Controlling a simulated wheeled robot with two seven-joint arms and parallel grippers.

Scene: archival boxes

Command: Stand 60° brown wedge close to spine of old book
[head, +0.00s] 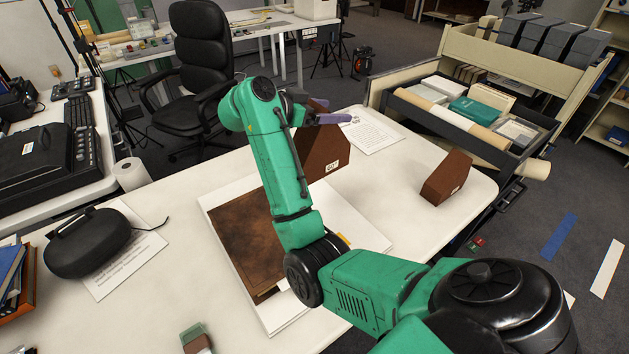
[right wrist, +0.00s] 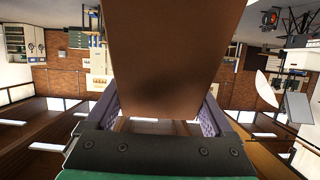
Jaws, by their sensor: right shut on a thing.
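The old book (head: 238,235) lies flat, with a mottled brown leather cover, on a white board (head: 345,232). My right arm covers its right part, so I cannot tell where the spine is. My right gripper (head: 318,112) is shut on a brown wedge (head: 328,145) whose white label appears to read 60°. The wedge is upright beyond the book's far edge; I cannot tell if its base touches anything. In the right wrist view the wedge's brown face (right wrist: 165,60) fills the middle between the fingers. My left gripper is not in view.
Another brown wedge (head: 447,178) stands at the table's right end. A printed sheet (head: 370,131) lies at the far edge. A black case (head: 88,243) sits on paper at left. A cart (head: 478,104) with boxes stands beyond. The table between the wedges is clear.

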